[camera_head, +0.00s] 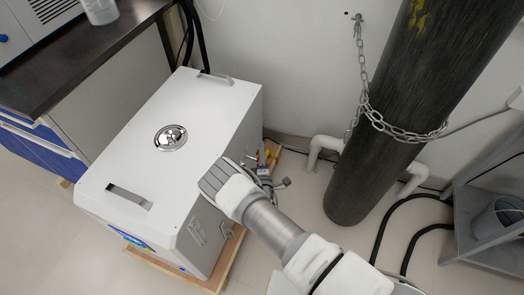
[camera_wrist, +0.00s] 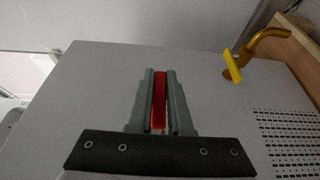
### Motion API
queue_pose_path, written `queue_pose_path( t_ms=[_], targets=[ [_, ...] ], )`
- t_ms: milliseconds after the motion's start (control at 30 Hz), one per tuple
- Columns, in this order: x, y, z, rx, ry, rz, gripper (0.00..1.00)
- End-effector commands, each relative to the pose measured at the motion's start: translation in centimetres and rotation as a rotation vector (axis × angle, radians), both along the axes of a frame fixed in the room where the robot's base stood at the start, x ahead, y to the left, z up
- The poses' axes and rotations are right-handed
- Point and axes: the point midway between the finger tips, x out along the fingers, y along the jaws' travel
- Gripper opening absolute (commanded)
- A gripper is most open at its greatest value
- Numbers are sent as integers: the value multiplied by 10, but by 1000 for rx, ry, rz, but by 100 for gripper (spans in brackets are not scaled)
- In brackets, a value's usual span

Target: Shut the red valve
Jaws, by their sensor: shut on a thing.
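The red valve handle (camera_wrist: 159,100) shows in the wrist view as a narrow upright strip between the two grey fingers of my gripper (camera_wrist: 160,102). The fingers are shut on it, one on each side, and hide much of it. In the head view my gripper (camera_head: 262,184) is at the right side of the white distiller (camera_head: 200,115), low beside its side wall. A small bit of red and yellow shows near the gripper there, but my arm hides most of the valve.
A yellow valve handle (camera_wrist: 233,67) on a brass pipe (camera_wrist: 268,43) stands right of my gripper. A vent grille (camera_wrist: 285,140) is in the side panel. A dark gas cylinder (camera_head: 385,120) with a chain (camera_head: 400,134) stands to the right. A dark-topped bench (camera_head: 75,60) is at left.

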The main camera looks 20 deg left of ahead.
Motion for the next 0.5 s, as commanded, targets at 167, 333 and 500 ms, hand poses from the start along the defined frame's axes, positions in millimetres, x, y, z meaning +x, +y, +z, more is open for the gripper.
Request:
queue_pose_path(
  t_ms=[167,333,500],
  targets=[
    [0,0,0,0,-1,0,0],
    [0,0,1,1,9,0,0],
    [1,-1,0,4,58,-2,0]
  ],
)
